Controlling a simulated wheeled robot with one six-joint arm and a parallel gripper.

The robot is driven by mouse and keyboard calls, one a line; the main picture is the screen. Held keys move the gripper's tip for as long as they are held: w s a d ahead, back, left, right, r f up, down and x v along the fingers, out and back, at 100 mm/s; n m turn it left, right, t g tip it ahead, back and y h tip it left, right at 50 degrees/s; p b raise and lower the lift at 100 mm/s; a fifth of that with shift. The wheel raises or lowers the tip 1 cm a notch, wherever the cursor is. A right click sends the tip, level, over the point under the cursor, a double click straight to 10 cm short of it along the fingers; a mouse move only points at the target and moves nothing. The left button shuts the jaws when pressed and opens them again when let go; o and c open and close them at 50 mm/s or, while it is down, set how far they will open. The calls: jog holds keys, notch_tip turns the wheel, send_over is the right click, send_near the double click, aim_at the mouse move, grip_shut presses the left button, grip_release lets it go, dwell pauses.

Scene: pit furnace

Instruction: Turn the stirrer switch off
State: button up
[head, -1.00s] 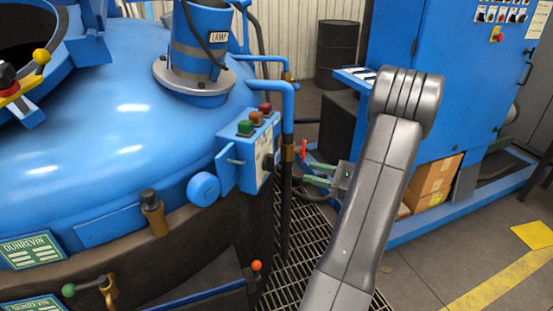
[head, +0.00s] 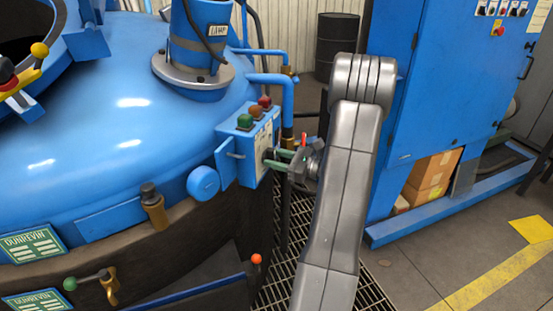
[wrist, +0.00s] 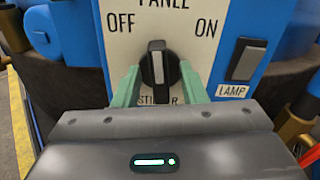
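The stirrer switch (wrist: 158,66) is a black rotary knob with a white stripe on a pale panel face (wrist: 205,12). OFF is printed at its upper left and ON at its upper right; its grip bar stands about upright. The label below is partly hidden by my gripper. My gripper (wrist: 159,80) has green fingers, one on each side of the knob, and looks open around it; I see no clear contact. In the head view my gripper (head: 277,160) reaches the right face of the blue control box (head: 235,168), with the knob mostly hidden.
A lamp rocker switch (wrist: 247,60) sits right of the knob. Green, orange and red buttons (head: 255,112) top the box. A blue pipe (head: 287,100) runs close behind my gripper. The blue furnace lid (head: 110,130) fills the left; a blue cabinet (head: 450,90) stands right.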

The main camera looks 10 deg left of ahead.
grip_shut()
jog(key=shift+f+n+b, duration=0.1)
jog(key=shift+n+b, duration=0.2)
jog(key=shift+b, duration=0.1)
jog(key=n+b, duration=0.6)
jog(key=b, duration=0.1)
jog(key=shift+s+n, duration=0.1)
jog(key=shift+n, duration=0.3)
grip_release()
